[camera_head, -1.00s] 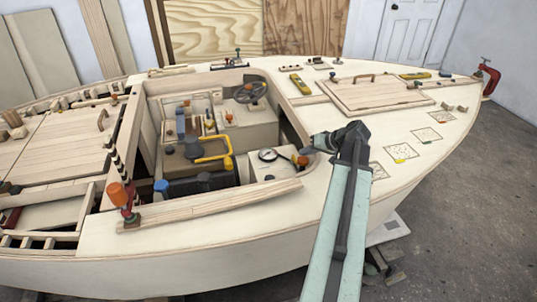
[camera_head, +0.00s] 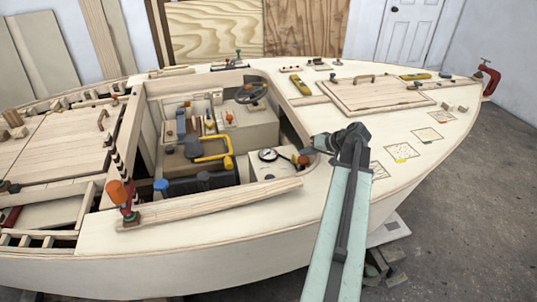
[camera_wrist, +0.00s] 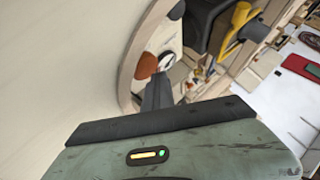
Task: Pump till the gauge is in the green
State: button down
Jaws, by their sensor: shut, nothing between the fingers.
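The round gauge (camera_head: 268,155) has a white face and dark rim and sits on a pale box inside the cockpit. Its needle and any green zone are too small to read. An orange knob (camera_head: 303,160), perhaps the pump handle's end, is at the right of that box. My gripper (camera_head: 309,151) is shut and empty over the cockpit's right edge, just above the orange knob; I cannot tell whether they touch. In the wrist view the dark fingers (camera_wrist: 158,82) point towards the orange knob (camera_wrist: 145,66), with the white gauge face (camera_wrist: 166,60) just beyond.
A yellow-handled thing (camera_head: 213,154) and a blue knob (camera_head: 161,186) stand left of the gauge. A steering wheel (camera_head: 251,93) is behind. The deck right of my arm holds a hatch (camera_head: 375,94) and several flat patches.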

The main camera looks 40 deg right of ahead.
aim_at(311, 159)
jog(key=shift+s+a+f+b, duration=0.2)
jog(key=shift+s+f+b, duration=0.05)
jog(key=shift+f+b, duration=0.4)
jog(key=shift+s+a+f+b, duration=0.15)
jog(key=shift+s+f+b, duration=0.1)
jog(key=shift+f+b, duration=0.35)
dwell(0.3)
jog(key=shift+s+f+b, duration=0.1)
jog(key=shift+f+b, duration=0.15)
jog(key=shift+b, duration=0.5)
dwell(0.7)
jog(key=shift+d+r, duration=0.1)
jog(key=shift+r, duration=0.25)
dwell(0.3)
jog(key=shift+d+f+p, duration=0.15)
jog(key=shift+f+p, duration=0.05)
jog(key=shift+p, duration=0.15)
jog(key=r+p, duration=0.1)
jog(key=w+r+p, duration=0.1)
jog(key=p, duration=0.1)
jog(key=shift+r, duration=0.1)
jog(key=shift+s+d+r+p, duration=0.1)
jog(key=shift+d+r+p, duration=0.15)
jog(key=shift+p, duration=0.45)
jog(key=shift+s+d+r+p, duration=0.1)
jog(key=shift+d+r+p, duration=0.05)
jog(key=shift+r+p, duration=0.35)
jog(key=shift+s+d+r+p, duration=0.1)
jog(key=shift+r+p, duration=0.3)
jog(key=shift+p, duration=0.1)
